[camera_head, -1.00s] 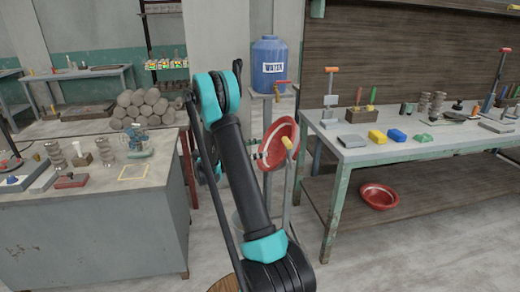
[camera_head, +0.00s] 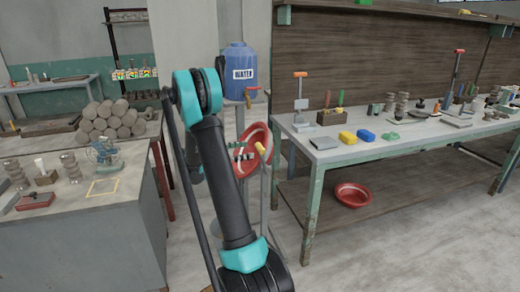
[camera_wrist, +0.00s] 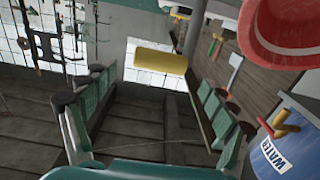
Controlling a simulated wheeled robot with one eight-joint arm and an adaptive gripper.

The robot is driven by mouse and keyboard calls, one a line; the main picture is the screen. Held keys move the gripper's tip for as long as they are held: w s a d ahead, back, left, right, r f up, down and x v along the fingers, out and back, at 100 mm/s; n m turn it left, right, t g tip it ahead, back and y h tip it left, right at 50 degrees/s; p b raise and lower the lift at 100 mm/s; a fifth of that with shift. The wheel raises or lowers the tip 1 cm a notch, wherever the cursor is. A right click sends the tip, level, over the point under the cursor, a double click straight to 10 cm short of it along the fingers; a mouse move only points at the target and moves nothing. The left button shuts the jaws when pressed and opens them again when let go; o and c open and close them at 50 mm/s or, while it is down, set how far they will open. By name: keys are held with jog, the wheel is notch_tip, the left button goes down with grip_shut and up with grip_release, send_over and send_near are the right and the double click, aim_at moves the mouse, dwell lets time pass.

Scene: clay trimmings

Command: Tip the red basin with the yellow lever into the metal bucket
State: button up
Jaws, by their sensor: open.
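The red basin (camera_head: 263,138) is tipped steeply on its stand in the head view, just right of my arm. It also shows at the upper right of the wrist view (camera_wrist: 288,32). In the wrist view the lever (camera_wrist: 160,60) lies crosswise ahead, in the gap between my fingers; no contact shows. My gripper (camera_wrist: 158,92) is open and empty.
A blue water container (camera_head: 240,70) with a tap stands behind the basin. A long workbench (camera_head: 350,152) with tools is on the right, with another red basin (camera_head: 353,194) beneath it. A grey table (camera_head: 75,215) is on the left. Floor shows between them.

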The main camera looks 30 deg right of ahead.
aim_at(260, 148)
jog(key=shift+x, duration=3.15)
